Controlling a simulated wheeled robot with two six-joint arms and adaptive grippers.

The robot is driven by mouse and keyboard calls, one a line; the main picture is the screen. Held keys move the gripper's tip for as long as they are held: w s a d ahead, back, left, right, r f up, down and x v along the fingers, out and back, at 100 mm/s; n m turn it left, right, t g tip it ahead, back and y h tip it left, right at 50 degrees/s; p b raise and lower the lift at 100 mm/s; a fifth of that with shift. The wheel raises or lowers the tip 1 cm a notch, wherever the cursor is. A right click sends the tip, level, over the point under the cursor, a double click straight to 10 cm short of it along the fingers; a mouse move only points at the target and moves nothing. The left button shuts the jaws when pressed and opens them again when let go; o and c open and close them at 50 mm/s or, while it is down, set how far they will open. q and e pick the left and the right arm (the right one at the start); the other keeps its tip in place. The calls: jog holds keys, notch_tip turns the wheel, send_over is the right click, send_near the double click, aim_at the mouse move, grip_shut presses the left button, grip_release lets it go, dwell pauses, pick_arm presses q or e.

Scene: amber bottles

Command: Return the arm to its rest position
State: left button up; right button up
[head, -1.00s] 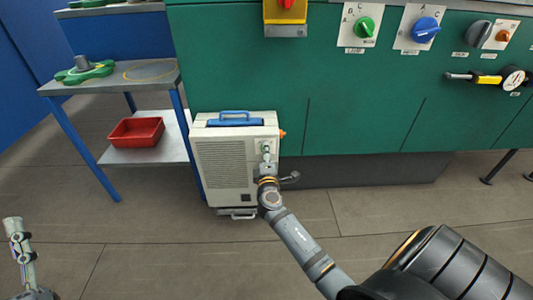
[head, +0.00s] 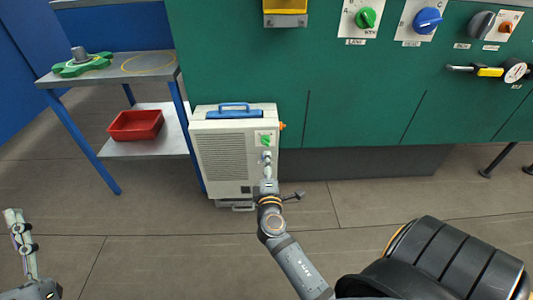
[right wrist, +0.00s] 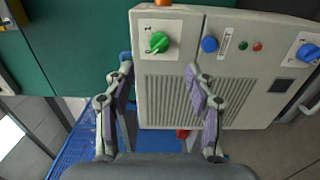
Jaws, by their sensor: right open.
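My right arm reaches up from the bottom of the head view. Its gripper (head: 268,178) is in front of the beige box, seen nearly end-on and overlapping the box's lower right. In the right wrist view the two fingers (right wrist: 158,70) stand wide apart with nothing between them, below the green knob (right wrist: 158,42) of the box. Whether they touch the box is hard to judge. My left gripper (head: 18,228) is at the lower left edge of the head view, above the floor; its jaws are too small to read.
The beige box (head: 222,160) stands on the floor against the green cabinet (head: 250,75). Left of it is a grey table (head: 115,73) with a red tray (head: 135,125) on its lower shelf. Open floor (head: 160,250) lies in front.

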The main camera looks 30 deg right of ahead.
jog(key=shift+v, duration=1.1)
